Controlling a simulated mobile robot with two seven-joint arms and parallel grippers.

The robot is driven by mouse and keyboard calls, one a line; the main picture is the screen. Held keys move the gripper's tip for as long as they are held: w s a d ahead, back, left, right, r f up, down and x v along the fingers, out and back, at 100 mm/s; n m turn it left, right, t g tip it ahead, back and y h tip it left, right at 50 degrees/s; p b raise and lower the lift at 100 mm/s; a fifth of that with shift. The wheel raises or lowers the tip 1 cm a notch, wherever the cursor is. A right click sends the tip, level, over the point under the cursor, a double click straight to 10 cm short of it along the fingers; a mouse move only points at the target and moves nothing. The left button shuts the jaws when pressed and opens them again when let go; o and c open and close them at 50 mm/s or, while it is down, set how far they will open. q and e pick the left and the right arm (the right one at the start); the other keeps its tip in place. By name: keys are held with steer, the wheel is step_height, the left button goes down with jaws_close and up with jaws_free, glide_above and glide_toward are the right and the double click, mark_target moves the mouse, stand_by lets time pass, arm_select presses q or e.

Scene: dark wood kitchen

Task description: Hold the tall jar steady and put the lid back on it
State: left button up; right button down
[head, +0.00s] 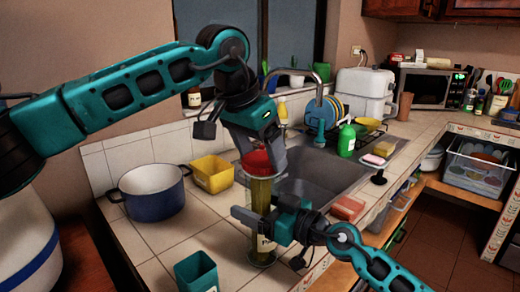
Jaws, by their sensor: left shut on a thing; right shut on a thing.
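The tall jar (262,192) is a slim, clear vessel with yellowish contents and a pale label low on its side. It stands upright on the tiled counter near the sink. My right gripper (261,222) comes in from the lower right and is shut on the jar around its middle. My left gripper (260,158) is above it, pointing down, and is shut on the red lid (256,162). The lid is at the jar's mouth, in line with it. The fingers partly hide the lid, and I cannot tell whether it is seated or just above the rim.
A blue pot (152,196), a yellow tub (213,174) and a teal cup (196,272) stand left of the jar. The sink (318,175) with its tap is behind right. A brick-red sponge (347,208) lies right, near the counter's front edge.

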arm_select(q)
steer(key=o, duration=0.9)
steer(key=shift+r, duration=2.3)
